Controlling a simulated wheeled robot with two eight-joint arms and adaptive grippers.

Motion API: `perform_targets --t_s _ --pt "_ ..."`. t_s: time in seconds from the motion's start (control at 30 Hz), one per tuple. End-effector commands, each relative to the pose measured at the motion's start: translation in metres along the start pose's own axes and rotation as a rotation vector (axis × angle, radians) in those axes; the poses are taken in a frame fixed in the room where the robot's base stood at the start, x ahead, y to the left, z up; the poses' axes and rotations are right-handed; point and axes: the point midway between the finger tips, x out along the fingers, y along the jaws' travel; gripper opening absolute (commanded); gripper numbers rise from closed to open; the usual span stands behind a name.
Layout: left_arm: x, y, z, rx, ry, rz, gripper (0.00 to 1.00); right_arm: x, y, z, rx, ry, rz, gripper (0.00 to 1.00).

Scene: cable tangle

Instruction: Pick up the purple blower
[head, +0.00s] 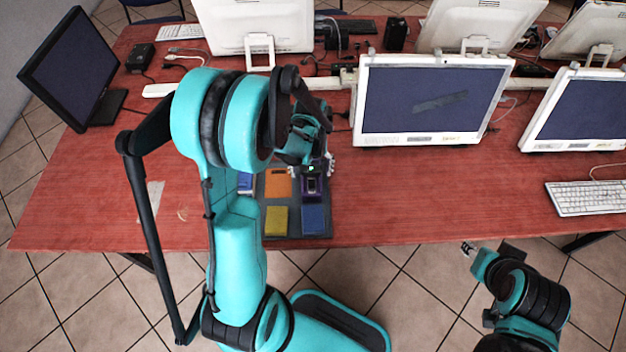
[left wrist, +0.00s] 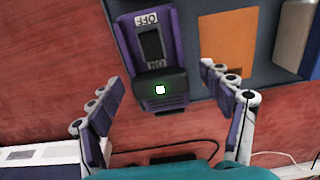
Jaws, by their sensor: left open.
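The purple blower (head: 311,186) is a purple block with a dark face, at the right of a dark grey mat (head: 317,229) on the red table. In the left wrist view, the blower (left wrist: 178,40) shows its black switch marked OFF and ON, and a green-ringed white spot at its near end. My left gripper (head: 311,168) is over the blower's far end. In the left wrist view its two fingers (left wrist: 160,78) are spread, with the blower's near part between them and no clear contact.
An orange block (head: 278,183), a yellow block (head: 276,220) and blue blocks (head: 314,218) sit around the blower on the mat. A white monitor (head: 433,65) stands right of it. Cables lie behind.

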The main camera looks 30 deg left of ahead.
Motion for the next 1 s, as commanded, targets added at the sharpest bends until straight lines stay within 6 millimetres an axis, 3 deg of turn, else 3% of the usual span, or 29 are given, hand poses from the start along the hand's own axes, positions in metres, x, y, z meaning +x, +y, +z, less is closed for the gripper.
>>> perform_targets --t_s 0.23,0.47,0.5,0.57,0.73,1.0 --pt "0.041 0.001 -0.002 0.000 0.001 0.000 0.79 0.019 0.000 0.014 0.000 0.000 0.000 0.40" --pt "0.042 0.001 -0.002 0.001 0.001 0.000 0.79 0.018 0.000 0.013 0.000 0.000 0.000 0.40" --pt "0.042 0.001 -0.002 0.001 0.001 0.000 0.77 0.018 0.000 0.013 0.000 0.000 0.000 0.40" --pt "0.042 0.001 -0.002 0.001 0.001 0.000 0.61 0.018 0.000 0.013 0.000 0.000 0.000 0.40" --pt "0.042 0.001 -0.002 0.001 0.001 0.000 0.16 0.018 0.000 0.013 0.000 0.000 0.000 0.40" --pt "0.041 0.001 -0.002 0.001 0.001 0.001 0.14 0.018 0.000 0.013 0.000 0.000 0.000 0.40"
